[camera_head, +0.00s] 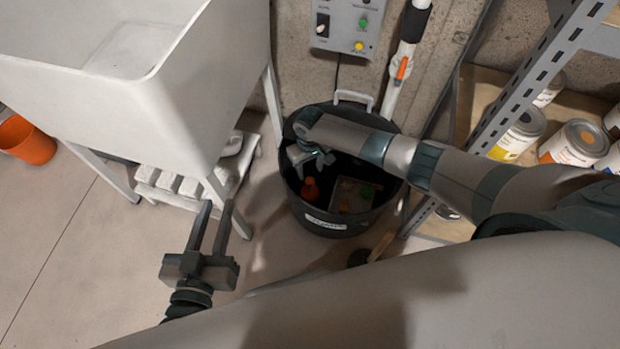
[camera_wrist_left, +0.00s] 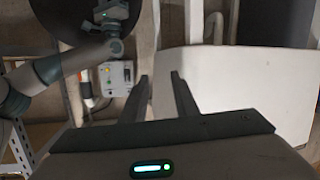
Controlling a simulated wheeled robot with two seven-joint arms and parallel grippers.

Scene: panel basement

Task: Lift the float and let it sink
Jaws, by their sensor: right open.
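A black tub (camera_head: 335,222) stands on the floor by the wall. In it sits a small orange-red float-like piece (camera_head: 310,191), beside a greyish boxy unit (camera_head: 350,194) with a green part. My right arm reaches over the tub from the right. My right gripper (camera_head: 312,160) is open at the tub's left inner side, above the orange piece and apart from it as far as I can tell. My left gripper (camera_head: 217,206) is open and empty left of the tub, in front of the sink; its fingers also show in the left wrist view (camera_wrist_left: 160,82).
A white sink (camera_head: 200,90) on legs stands at the left, with a low rack (camera_head: 180,183) beneath. A grey control box (camera_head: 350,22) and white pipe (camera_head: 392,95) are on the wall. Shelves with paint cans (camera_head: 518,135) stand right. An orange bucket (camera_head: 28,140) is far left.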

